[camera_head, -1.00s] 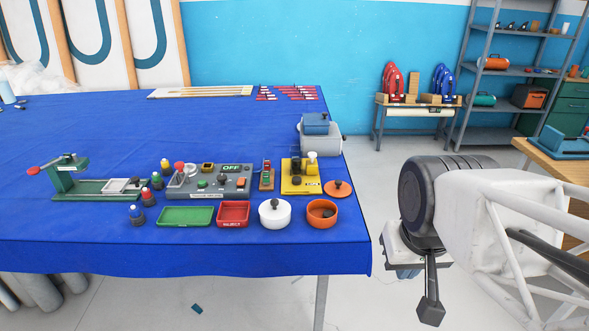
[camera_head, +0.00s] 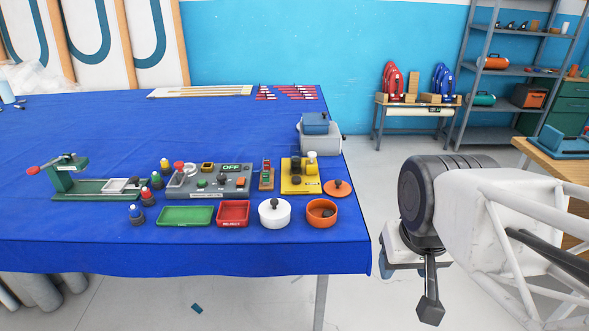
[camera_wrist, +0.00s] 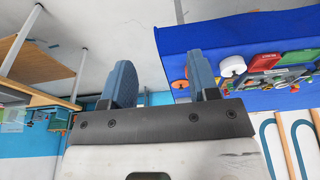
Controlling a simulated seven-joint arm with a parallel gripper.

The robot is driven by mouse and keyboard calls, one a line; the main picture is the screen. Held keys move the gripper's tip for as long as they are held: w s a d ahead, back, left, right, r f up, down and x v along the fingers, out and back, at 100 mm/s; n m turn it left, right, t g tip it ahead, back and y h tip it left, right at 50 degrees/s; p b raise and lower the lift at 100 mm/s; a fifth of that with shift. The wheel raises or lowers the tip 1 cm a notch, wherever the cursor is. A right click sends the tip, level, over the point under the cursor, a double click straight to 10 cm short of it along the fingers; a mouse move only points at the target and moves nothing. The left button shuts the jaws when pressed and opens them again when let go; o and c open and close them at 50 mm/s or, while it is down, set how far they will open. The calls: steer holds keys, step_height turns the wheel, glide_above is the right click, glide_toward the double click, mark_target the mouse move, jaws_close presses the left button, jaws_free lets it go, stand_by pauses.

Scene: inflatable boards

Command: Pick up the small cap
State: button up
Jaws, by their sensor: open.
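I cannot tell which piece is the small cap. An orange round lid (camera_head: 337,188) with a dark knob lies flat near the right edge of the blue table. In front of it stands an orange round pot (camera_head: 321,213), open on top, with a small dark thing inside. A white pot (camera_head: 274,213) with a dark knob on top stands left of it. My gripper (camera_wrist: 163,80) is open and empty, with two blue fingers apart in the wrist view.
The blue table (camera_head: 90,225) also carries a green tray (camera_head: 185,216), a red tray (camera_head: 233,213), a grey control panel (camera_head: 208,181), a yellow block fixture (camera_head: 300,176) and several small bottles (camera_head: 145,197). Open floor separates table and arm.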

steer(key=shift+o, duration=0.6)
steer(key=shift+w, duration=0.1)
steer(key=w+a+r+n+g, duration=0.1)
steer(key=w+a+n, duration=0.2)
steer(key=w+n, duration=0.8)
steer(key=w+a+r+n, duration=0.15)
steer(key=w+n, duration=0.35)
steer(key=w, duration=1.2)
steer(key=w+a+f+n, duration=0.3)
steer(key=w+f+n, duration=0.1)
steer(key=w, duration=0.4)
steer(key=w+a+f+n+g, duration=0.1)
steer(key=w+a+f+n, duration=0.3)
steer(key=w, duration=0.5)
steer(key=w+a+f+n, duration=0.4)
steer(key=w+f+n, duration=0.2)
steer(key=w+n, duration=0.1)
steer(key=shift+w+f+g, duration=0.2)
steer(key=shift+w+g, duration=0.1)
steer(key=shift+w, duration=0.6)
steer(key=shift+w+a+f+n, duration=0.15)
steer(key=shift+w+f+n, duration=0.1)
steer(key=shift+w+n, duration=0.05)
